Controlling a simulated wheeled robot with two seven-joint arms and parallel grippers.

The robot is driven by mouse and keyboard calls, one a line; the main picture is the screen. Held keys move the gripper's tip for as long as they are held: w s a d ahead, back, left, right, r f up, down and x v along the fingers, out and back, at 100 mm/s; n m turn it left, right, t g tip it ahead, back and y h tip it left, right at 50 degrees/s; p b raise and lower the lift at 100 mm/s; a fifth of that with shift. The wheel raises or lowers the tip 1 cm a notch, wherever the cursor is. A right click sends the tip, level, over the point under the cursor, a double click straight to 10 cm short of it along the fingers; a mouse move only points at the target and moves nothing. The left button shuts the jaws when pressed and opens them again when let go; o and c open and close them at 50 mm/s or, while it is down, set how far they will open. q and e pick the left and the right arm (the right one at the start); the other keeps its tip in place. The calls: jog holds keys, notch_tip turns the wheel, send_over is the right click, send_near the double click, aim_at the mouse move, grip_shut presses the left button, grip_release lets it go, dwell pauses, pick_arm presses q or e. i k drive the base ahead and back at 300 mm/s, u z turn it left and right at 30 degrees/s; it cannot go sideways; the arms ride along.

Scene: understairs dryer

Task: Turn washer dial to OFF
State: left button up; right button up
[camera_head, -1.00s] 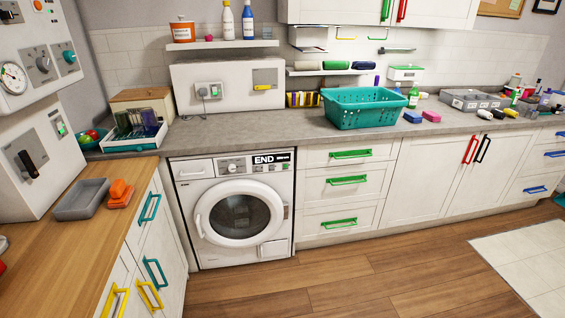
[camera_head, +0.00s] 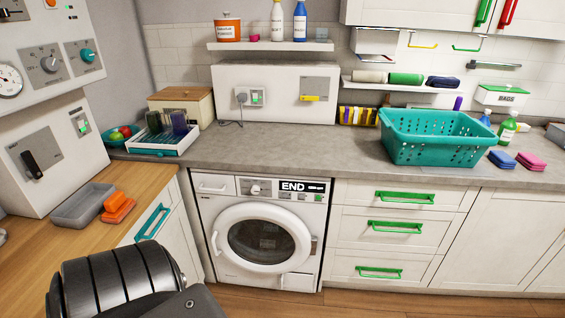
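The white front-loading washer (camera_head: 262,234) stands under the grey counter, with its round door closed. Its dial (camera_head: 255,189) is a small silver knob on the top panel, left of the black display (camera_head: 304,187) that reads END. The dial's exact setting is too small to read. A dark ribbed part of my own arm shows at the lower left, in front of the wooden counter. Neither of my grippers is in view.
Left of the washer is a wooden counter (camera_head: 140,183) with a grey tray (camera_head: 82,206) and orange sponges (camera_head: 117,208). A teal basket (camera_head: 433,138) stands on the grey counter (camera_head: 300,150). Drawers with green handles (camera_head: 405,197) adjoin the washer's right side. The washer's front looks clear.

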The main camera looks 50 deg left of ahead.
aim_at(255, 189)
jog(key=u, duration=0.25)
jog(key=i, duration=1)
jog(key=u, duration=0.8)
jog(key=i, duration=0.45)
jog(key=u, duration=0.3)
